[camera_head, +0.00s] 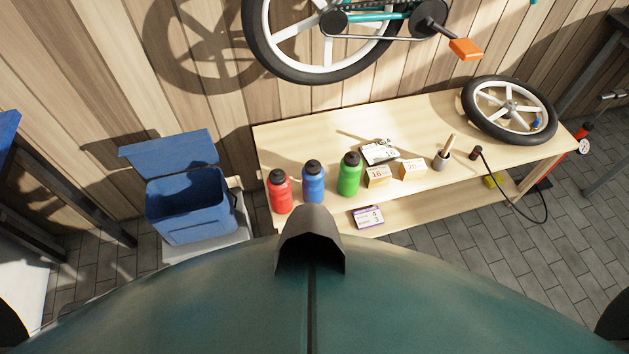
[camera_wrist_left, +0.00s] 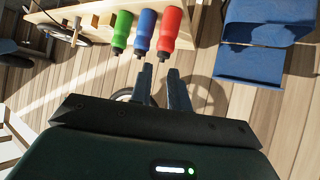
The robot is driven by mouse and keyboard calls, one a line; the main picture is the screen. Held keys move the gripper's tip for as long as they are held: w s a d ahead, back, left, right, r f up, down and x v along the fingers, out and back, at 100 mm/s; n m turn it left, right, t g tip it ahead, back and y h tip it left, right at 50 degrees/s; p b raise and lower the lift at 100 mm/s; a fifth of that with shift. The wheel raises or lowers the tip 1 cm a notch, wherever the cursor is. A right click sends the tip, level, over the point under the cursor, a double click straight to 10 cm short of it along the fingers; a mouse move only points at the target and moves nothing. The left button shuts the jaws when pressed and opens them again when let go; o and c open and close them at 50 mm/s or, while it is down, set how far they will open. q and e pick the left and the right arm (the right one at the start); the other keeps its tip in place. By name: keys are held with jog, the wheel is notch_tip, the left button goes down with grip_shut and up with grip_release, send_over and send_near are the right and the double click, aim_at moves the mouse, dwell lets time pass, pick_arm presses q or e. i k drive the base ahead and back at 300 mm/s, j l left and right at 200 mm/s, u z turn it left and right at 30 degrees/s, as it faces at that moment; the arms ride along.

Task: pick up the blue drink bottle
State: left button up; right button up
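The blue drink bottle (camera_head: 313,184) stands upright on the wooden workbench (camera_head: 440,122), between a red bottle (camera_head: 279,193) and a green bottle (camera_head: 349,176). In the left wrist view the scene is upside down, and the blue bottle (camera_wrist_left: 144,30) hangs between the green bottle (camera_wrist_left: 122,29) and the red bottle (camera_wrist_left: 167,28). My left gripper (camera_wrist_left: 160,69) shows there with its two fingers apart and nothing between them. Its fingertips appear just below the blue and red bottles in the picture, apart from them. The head view shows neither gripper.
A blue bin (camera_head: 187,205) with its lid open stands left of the bench. A bicycle (camera_head: 320,38) hangs on the wall above.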

aim_at(313, 173)
jog(key=i+l+u, duration=0.1)
jog(key=u, duration=0.3)
jog(key=l+u, duration=0.45)
jog(key=i+l+u, duration=0.15)
jog(key=l, duration=0.35)
jog(key=l+u, duration=0.15)
jog(key=l, duration=1.2)
